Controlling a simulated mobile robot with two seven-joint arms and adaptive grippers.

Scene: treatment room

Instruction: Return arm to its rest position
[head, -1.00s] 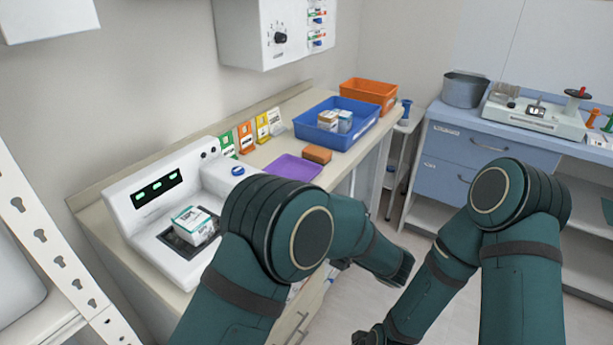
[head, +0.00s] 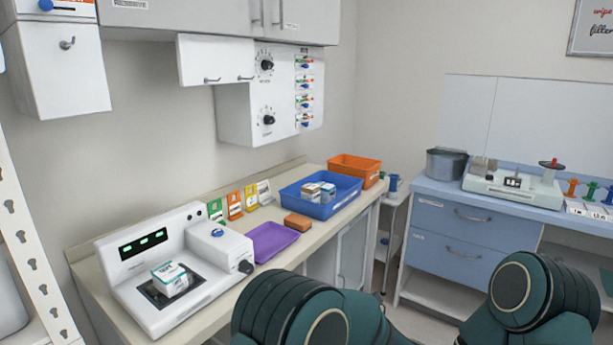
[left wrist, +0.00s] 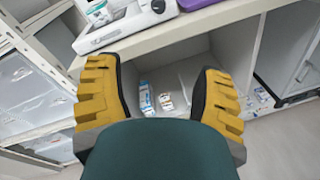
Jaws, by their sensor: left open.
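My left gripper (left wrist: 158,95) shows in the left wrist view with its two yellow-padded fingers spread wide and nothing between them. It points at the open shelf space under the counter, where a few small boxes (left wrist: 165,101) lie beyond the fingers. In the head view only upper parts of my two green arms show along the bottom edge; both hands are out of that picture. A white box with green print (head: 170,279) sits on the white device (head: 150,250) on the counter, apart from my arms.
The counter also holds a purple tray (head: 262,252), a brown block (head: 297,221), a blue bin (head: 345,201) with boxes inside, and an orange bin (head: 368,166). Wall cabinets (head: 205,15) hang above. A blue drawer bench (head: 440,249) stands at the right. A perforated white upright (head: 32,262) is at the left.

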